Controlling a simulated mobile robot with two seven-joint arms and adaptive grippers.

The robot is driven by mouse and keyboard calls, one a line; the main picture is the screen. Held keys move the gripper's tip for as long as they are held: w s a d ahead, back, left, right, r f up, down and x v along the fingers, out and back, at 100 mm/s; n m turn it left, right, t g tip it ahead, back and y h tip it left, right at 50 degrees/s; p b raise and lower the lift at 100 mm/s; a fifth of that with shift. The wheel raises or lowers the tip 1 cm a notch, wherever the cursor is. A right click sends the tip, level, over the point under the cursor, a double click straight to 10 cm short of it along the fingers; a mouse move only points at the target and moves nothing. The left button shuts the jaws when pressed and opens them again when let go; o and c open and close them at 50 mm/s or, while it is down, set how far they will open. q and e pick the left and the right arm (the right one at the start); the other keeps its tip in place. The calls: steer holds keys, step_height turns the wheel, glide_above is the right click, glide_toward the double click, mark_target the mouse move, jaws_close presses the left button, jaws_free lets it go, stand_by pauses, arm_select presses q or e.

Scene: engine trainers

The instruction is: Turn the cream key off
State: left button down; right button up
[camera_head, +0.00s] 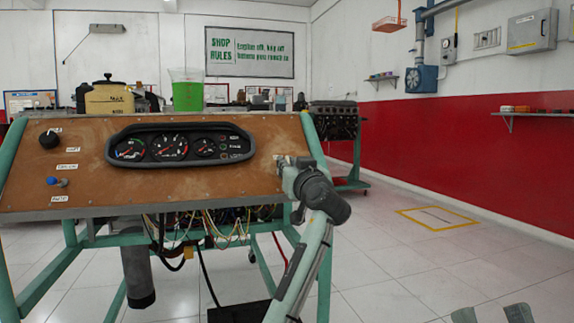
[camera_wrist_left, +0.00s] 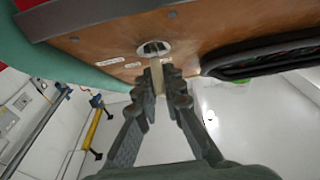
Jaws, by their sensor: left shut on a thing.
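The cream key (camera_wrist_left: 156,78) sits in a round metal lock (camera_wrist_left: 153,48) on the brown panel, in the left wrist view. My left gripper (camera_wrist_left: 167,92) is shut on the key, with one finger on each side of it. In the head view my left gripper (camera_head: 289,170) is at the right end of the panel (camera_head: 215,182) and mostly hides the key and lock. My right gripper (camera_head: 491,316) shows only its fingertips at the bottom right of the head view. They are apart, with nothing between them.
A black gauge cluster (camera_head: 180,146) is left of my left gripper. A black knob (camera_head: 49,139) and a blue-tipped switch (camera_head: 54,181) are at the panel's left. Loose wires (camera_head: 205,226) hang below. The tiled floor at right is clear.

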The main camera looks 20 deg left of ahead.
arm_select(q)
steer(key=shift+f, duration=0.1)
steer(key=c, duration=1.6)
jaws_free()
steer(key=shift+c, duration=0.2)
steer(key=v, duration=1.2)
steer(key=shift+s, duration=0.1)
